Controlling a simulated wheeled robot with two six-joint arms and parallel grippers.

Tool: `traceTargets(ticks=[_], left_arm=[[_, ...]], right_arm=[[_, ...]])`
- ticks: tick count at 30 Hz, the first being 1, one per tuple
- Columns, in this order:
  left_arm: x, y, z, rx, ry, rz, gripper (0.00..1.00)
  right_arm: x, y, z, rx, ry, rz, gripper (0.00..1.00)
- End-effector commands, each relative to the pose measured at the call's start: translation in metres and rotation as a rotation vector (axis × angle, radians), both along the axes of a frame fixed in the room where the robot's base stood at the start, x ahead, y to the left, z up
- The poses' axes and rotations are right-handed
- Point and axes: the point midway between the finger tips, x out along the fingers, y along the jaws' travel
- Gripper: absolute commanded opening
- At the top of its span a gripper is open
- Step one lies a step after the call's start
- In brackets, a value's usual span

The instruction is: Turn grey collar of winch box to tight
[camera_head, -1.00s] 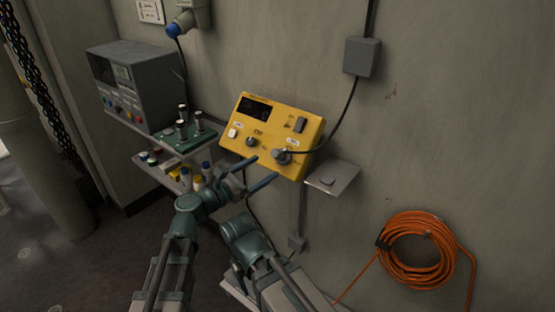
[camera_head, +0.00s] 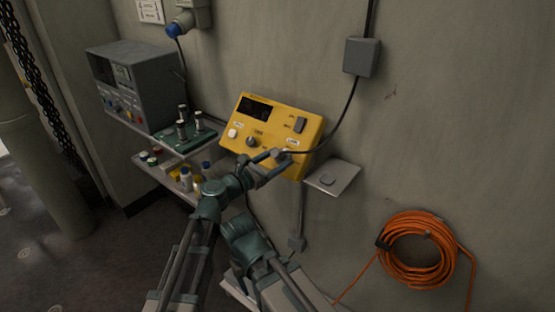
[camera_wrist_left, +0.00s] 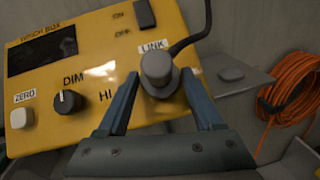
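The yellow winch box (camera_head: 262,118) is on the wall, tilted in the picture, and also shows in the left wrist view (camera_wrist_left: 100,55). Its grey collar (camera_wrist_left: 157,72), under the LINK label, has a black cable leaving it. My left gripper (camera_head: 277,158) is at the collar in the head view. In the left wrist view its two fingers (camera_wrist_left: 160,85) stand apart, one on each side of the collar. Narrow gaps seem to show between fingers and collar. The fingers partly hide the collar in the head view. No right gripper fingers are visible.
A DIM knob (camera_wrist_left: 68,102), a ZERO button (camera_wrist_left: 21,118) and an ON/OFF switch (camera_wrist_left: 145,14) sit near the collar. A small shelf (camera_head: 340,170) is right of the box. An orange cable coil (camera_head: 415,255) hangs right.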

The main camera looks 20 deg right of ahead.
Motion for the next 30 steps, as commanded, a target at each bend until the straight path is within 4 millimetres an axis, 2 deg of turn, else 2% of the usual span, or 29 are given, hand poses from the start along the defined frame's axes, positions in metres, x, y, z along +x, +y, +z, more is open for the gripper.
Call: traceTargets(ticks=[1, 9, 10, 20, 30], left_arm=[[0.000, 0.000, 0.000, 0.000, 0.000, 0.000, 0.57], [0.000, 0.000, 0.000, 0.000, 0.000, 0.000, 0.08], [0.000, 0.000, 0.000, 0.000, 0.000, 0.000, 0.06], [0.003, 0.001, 0.002, 0.031, -0.038, -0.044, 0.06], [0.008, 0.002, 0.006, 0.157, -0.199, -0.229, 0.06]], right_arm=[[0.000, 0.000, 0.000, 0.000, 0.000, 0.000, 0.69], [0.000, 0.000, 0.000, 0.000, 0.000, 0.000, 0.69], [0.000, 0.000, 0.000, 0.000, 0.000, 0.000, 0.69], [0.000, 0.000, 0.004, 0.000, 0.000, 0.000, 0.69], [0.000, 0.000, 0.020, 0.000, 0.000, 0.000, 0.69]])
